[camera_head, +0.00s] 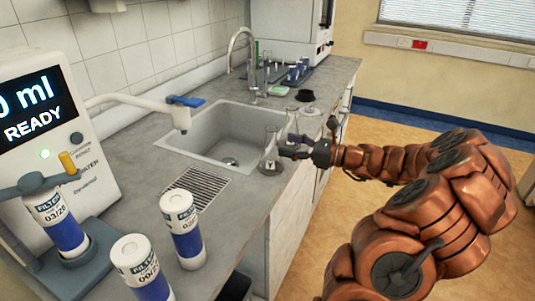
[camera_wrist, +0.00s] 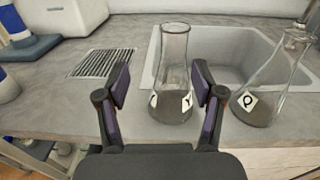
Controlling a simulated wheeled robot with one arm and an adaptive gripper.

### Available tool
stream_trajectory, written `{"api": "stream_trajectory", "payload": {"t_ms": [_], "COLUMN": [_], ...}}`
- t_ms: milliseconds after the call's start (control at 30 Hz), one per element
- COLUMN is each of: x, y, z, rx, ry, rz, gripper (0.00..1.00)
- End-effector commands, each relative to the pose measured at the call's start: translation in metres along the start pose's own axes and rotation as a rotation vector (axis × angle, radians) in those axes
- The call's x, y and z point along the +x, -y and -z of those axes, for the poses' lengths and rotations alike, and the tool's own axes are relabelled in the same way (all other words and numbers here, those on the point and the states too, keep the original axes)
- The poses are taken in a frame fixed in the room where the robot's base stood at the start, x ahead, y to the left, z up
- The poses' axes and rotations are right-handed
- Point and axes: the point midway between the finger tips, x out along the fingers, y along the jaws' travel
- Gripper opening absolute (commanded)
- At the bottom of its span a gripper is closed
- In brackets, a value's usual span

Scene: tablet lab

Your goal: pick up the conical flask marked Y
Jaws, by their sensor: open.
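The conical flask marked Y (camera_wrist: 173,85) is clear glass with grey content low in it and a white label at its lower right. It stands upright on the counter at the sink's front edge, and it also shows in the head view (camera_head: 270,153). My gripper (camera_wrist: 161,92) is open, with one dark finger on either side of the flask in the wrist view. I see no clear contact. In the head view my gripper (camera_head: 293,147) reaches in from the right at the counter edge.
A second flask, marked Q (camera_wrist: 262,85), stands close to the right of the right finger. The sink (camera_head: 215,132) lies behind the flasks. The drain grille (camera_wrist: 103,63) is to the left. Filter bottles (camera_head: 182,230) stand at the near left of the counter.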

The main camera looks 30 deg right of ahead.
Motion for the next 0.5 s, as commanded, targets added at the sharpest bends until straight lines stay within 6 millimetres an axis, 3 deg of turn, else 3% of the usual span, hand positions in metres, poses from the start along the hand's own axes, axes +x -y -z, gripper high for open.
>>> {"api": "stream_trajectory", "payload": {"t_ms": [167,500], "x": [-0.008,0.02], "y": [0.015,0.018], "z": [0.003,0.004], "rx": [0.03,0.028], "ry": [0.016,0.014], "rz": [0.046,0.053], "gripper": [0.68,0.68]}}
